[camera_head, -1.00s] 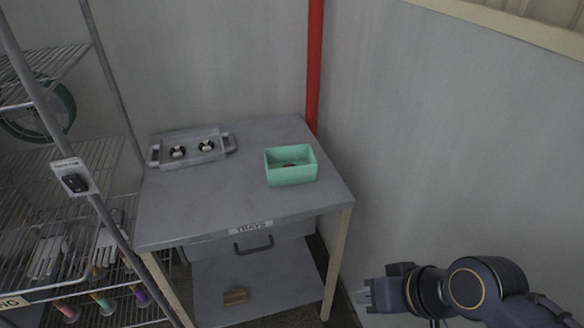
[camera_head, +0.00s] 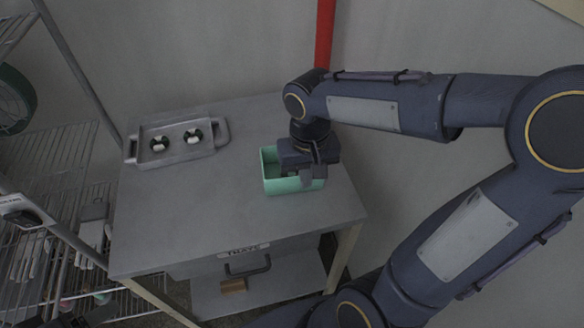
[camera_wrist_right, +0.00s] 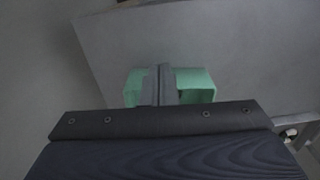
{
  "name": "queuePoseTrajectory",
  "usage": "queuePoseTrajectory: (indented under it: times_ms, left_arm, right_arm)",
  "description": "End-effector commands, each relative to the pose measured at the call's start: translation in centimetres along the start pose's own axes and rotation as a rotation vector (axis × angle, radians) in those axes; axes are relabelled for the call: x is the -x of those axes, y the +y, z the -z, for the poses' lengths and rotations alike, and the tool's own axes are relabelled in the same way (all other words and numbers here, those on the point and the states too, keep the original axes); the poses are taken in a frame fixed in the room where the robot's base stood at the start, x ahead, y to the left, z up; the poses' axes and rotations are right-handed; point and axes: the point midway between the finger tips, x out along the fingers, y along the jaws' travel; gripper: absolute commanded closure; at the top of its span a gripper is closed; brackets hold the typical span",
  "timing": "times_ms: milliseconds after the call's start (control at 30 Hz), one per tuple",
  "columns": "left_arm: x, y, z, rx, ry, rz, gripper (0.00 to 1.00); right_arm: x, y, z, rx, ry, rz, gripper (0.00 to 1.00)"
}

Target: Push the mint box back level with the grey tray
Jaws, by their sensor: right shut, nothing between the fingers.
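The mint box (camera_head: 284,186) is an open-topped green box on the right part of the grey table. In the right wrist view the shut fingers (camera_wrist_right: 158,88) cover the middle of the mint box (camera_wrist_right: 197,84). I cannot tell whether they touch it.
The grey table (camera_head: 190,225) has clear room between tray and box and at the front. A drawer labelled TRAYS (camera_head: 247,264) is under it. A wire shelf (camera_head: 55,165) stands at the left. A red pole (camera_head: 325,33) stands at the back wall.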

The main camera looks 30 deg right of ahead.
Motion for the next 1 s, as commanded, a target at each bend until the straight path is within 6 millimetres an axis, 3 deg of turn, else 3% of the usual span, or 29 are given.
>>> queuePoseTrajectory:
  times_ms: [167,533,733,1000]
  left_arm:
    - [-0.2,-0.1,-0.1,0.000,0.000,0.000,0.30]
    - [-0.7,-0.3,-0.4,0.000,0.000,0.000,0.30]
    - [0.2,0.1,0.1,0.000,0.000,0.000,0.30]
    - [0.4,0.2,0.2,0.000,0.000,0.000,0.30]
  right_arm:
    - [-2.3,0.0,-0.1,0.001,-0.006,-0.002,1.00]
    - [-10.2,0.0,-0.2,0.003,-0.008,-0.001,1.00]
    - [-9.7,0.0,2.9,-0.001,-0.002,0.001,1.00]
    - [-9.8,0.0,4.0,0.002,-0.001,0.001,1.00]
